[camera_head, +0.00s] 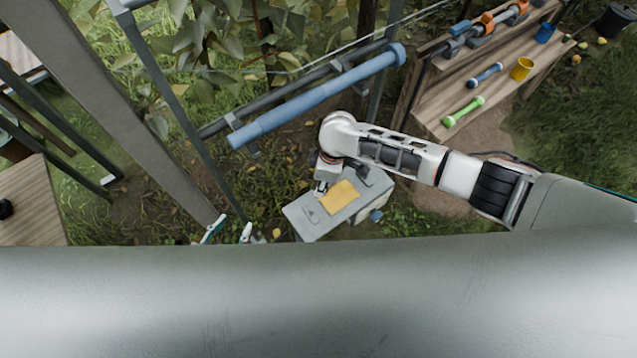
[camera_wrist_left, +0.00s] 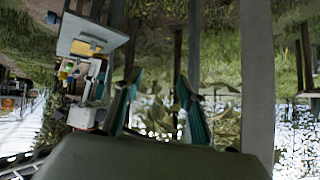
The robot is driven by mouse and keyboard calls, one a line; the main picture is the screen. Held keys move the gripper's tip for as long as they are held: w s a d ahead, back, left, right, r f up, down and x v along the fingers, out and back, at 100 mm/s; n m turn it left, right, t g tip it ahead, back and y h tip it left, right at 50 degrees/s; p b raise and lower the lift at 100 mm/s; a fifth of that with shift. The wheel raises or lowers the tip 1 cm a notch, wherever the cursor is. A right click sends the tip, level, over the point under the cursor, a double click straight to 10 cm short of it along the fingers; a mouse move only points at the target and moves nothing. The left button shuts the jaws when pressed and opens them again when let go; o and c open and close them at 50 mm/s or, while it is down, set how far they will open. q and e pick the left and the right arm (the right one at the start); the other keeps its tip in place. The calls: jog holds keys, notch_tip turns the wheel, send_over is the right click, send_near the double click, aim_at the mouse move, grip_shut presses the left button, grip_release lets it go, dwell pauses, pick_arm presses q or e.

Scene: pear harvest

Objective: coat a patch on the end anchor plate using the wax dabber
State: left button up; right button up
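My left gripper (camera_head: 230,232) shows at the bottom edge of the trellis area, its two teal-and-white fingers apart and nothing between them. In the left wrist view the fingers (camera_wrist_left: 158,103) are also spread and empty. The wrist view also shows the box top (camera_wrist_left: 74,47). A green-handled tool (camera_head: 463,111) and a blue-handled tool (camera_head: 485,75) lie on the wooden shelf; I cannot tell which is the wax dabber. I cannot single out the end anchor plate.
A blue tube (camera_head: 315,98) crosses the trellis. A slanted grey post (camera_head: 115,100) stands at the left. The shelf (camera_head: 440,121) also holds a yellow cup (camera_head: 522,68) and a blue cup (camera_head: 545,33). A wooden table (camera_head: 30,205) is at far left. Grass lies between them.

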jog(key=shift+s+d+r+p, duration=0.15)
jog(key=shift+r+p, duration=0.5)
jog(key=shift+r, duration=0.3)
jog(key=shift+r+p, duration=0.45)
jog(key=shift+p, duration=0.2)
jog(key=shift+r+p, duration=0.7)
jog(key=shift+p, duration=0.25)
jog(key=shift+r+p, duration=0.85)
jog(key=shift+p, duration=0.2)
jog(key=shift+r+p, duration=0.25)
jog(key=shift+p, duration=0.15)
jog(key=shift+r, duration=0.1)
pick_arm(q)
notch_tip(320, 180, up, 6)
jog(key=a, duration=0.2)
jog(key=shift+a+r+y, duration=0.25)
jog(key=shift+a+y, duration=0.05)
jog(key=shift+r+n, duration=0.15)
jog(key=shift+n, duration=0.15)
